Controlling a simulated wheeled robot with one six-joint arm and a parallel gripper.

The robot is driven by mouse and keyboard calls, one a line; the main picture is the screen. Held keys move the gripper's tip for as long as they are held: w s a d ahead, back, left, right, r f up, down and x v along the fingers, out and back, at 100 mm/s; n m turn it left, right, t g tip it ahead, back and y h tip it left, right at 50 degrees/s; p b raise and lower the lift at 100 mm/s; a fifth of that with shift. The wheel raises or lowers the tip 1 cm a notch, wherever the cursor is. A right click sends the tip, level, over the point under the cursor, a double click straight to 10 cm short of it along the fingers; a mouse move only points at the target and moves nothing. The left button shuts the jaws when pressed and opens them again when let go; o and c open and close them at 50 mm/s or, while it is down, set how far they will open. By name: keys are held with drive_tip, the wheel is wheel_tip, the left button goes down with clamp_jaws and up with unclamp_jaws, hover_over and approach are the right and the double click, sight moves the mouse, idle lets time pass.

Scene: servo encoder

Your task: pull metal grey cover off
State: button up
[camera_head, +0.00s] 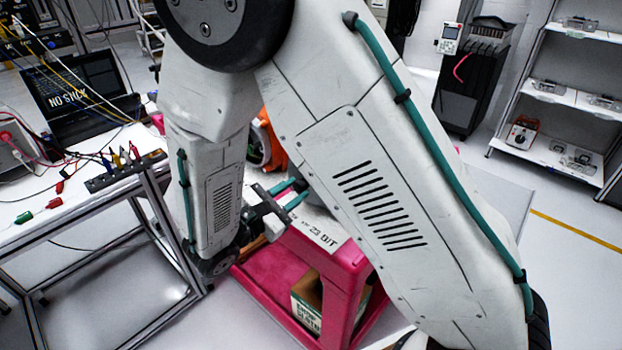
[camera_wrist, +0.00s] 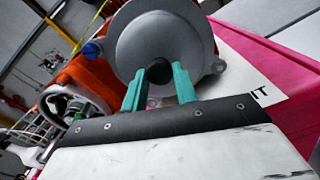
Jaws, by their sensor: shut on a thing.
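The metal grey cover (camera_wrist: 136,48) is a round, domed disc with a black knob (camera_wrist: 160,71) at its centre. It sits against an orange housing (camera_wrist: 82,72) in the wrist view. My gripper (camera_wrist: 160,76) has its two teal fingers on either side of the knob and is shut on it. In the head view my gripper (camera_head: 300,190) reaches in above the pink cart, and my own arm hides most of the cover. Part of the orange housing (camera_head: 270,140) shows behind the arm. Whether the cover touches the housing all round cannot be told.
The pink cart (camera_head: 345,283) has a white printed sheet (camera_head: 322,232) on top and a cardboard box (camera_head: 306,300) on its lower shelf. A white workbench (camera_head: 75,200) with cables and a laptop (camera_head: 80,95) stands at left.

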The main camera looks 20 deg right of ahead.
drive_tip(key=shift+v, duration=1.25)
drive_tip(key=shift+a, duration=0.15)
drive_tip(key=shift+v, duration=2.95)
